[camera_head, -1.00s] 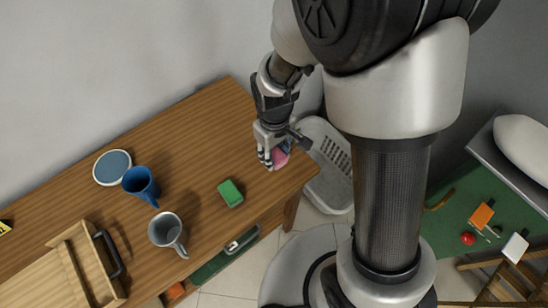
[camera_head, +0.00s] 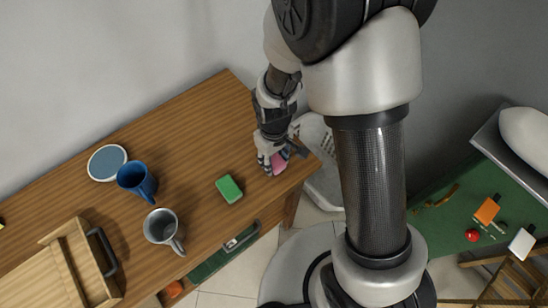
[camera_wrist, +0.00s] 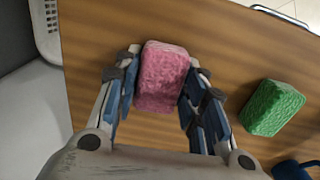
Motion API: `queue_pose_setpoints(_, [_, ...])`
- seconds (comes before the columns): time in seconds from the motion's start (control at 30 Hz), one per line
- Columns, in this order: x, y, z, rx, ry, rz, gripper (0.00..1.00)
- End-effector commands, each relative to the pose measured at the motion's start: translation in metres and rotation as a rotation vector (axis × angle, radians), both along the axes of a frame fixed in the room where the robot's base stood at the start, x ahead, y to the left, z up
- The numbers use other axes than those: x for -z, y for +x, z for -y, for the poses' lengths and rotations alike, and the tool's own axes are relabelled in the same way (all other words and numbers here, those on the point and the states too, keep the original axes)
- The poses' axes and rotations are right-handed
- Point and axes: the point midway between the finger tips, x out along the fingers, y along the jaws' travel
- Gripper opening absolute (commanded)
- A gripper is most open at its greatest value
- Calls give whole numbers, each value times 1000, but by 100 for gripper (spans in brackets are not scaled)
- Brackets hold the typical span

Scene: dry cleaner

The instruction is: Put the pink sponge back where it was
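The pink sponge (camera_wrist: 162,77) is between the two fingers of my gripper (camera_wrist: 160,85) in the wrist view, with a finger pad against each side. In the head view the sponge (camera_head: 280,163) shows partly behind my gripper (camera_head: 272,165), over the right end of the wooden table (camera_head: 190,130). It is at or just above the tabletop; I cannot tell whether it touches. The green sponge (camera_head: 229,189) lies on the table to its left, apart from it, and also shows in the wrist view (camera_wrist: 272,108).
A blue mug (camera_head: 136,179), a grey mug (camera_head: 162,227), a round blue-grey dish (camera_head: 107,162) and a wooden tray (camera_head: 60,270) stand farther left. A white basket (camera_head: 325,185) is beyond the table's right edge. Tabletop around the green sponge is clear.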

Motion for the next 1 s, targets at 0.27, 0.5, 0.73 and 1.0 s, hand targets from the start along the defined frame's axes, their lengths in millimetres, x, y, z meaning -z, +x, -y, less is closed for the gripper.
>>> queue_pose_setpoints(0.27, [0, 0, 0, 0, 0, 0, 57])
queue_pose_setpoints(0.5, [0, 0, 0, 0, 0, 0, 57])
queue_pose_setpoints(0.73, [-18, 0, 0, 0, 1, 1, 57])
queue_pose_setpoints(1.0, [-78, 1, 0, 0, 1, 4, 57])
